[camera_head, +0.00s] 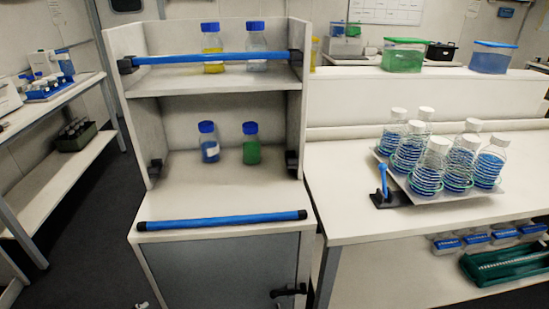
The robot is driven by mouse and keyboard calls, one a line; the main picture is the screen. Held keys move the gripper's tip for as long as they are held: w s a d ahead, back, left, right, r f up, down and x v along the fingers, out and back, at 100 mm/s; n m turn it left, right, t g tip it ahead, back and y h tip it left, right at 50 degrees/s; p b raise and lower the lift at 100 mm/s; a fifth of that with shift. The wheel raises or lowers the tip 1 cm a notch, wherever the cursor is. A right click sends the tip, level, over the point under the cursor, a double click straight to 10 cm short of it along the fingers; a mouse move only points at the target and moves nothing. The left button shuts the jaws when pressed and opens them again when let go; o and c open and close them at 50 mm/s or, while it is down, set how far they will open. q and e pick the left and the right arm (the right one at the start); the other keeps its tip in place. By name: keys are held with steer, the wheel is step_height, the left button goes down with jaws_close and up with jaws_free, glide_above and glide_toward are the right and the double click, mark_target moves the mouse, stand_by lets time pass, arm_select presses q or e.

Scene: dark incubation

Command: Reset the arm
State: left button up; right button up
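Neither of my grippers nor either arm shows clearly in the head view. A white open shelf unit (160,138) stands at the centre left on a cabinet. A blue bar (220,58) runs across its upper front between black mounts. A second blue bar (222,221) lies along the front edge of the cabinet top. A bottle with blue liquid (210,150) and one with green liquid (251,152) stand upright on the lower level. A yellow-filled bottle (212,60) and a clear-looking bottle (256,62) stand on the upper shelf, partly behind the bar.
On the right bench (350,222), a rack (398,180) holds several white-capped flasks, with a blue handle (383,180) beside it. Behind are a green-lidded box (404,60) and a blue-lidded box (490,62). A side table (60,100) stands left. Dark floor shows between.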

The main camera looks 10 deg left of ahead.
arm_select(q)
steer(key=d+f+n+t+h+b, duration=0.1)
steer(key=d+f+h+b, duration=0.2)
steer(key=d+f, duration=0.4)
steer(key=d+f+n+t+h+b, duration=0.1)
steer(key=d+f+n+h+b, duration=0.1)
steer(key=d+f, duration=0.5)
step_height(320, 180, down, 6)
steer(key=shift+s+r+t+h+b, duration=0.1)
steer(key=shift+s+t+h+b, duration=0.3)
steer(key=shift+b, duration=0.6)
steer(key=shift+w, duration=0.2)
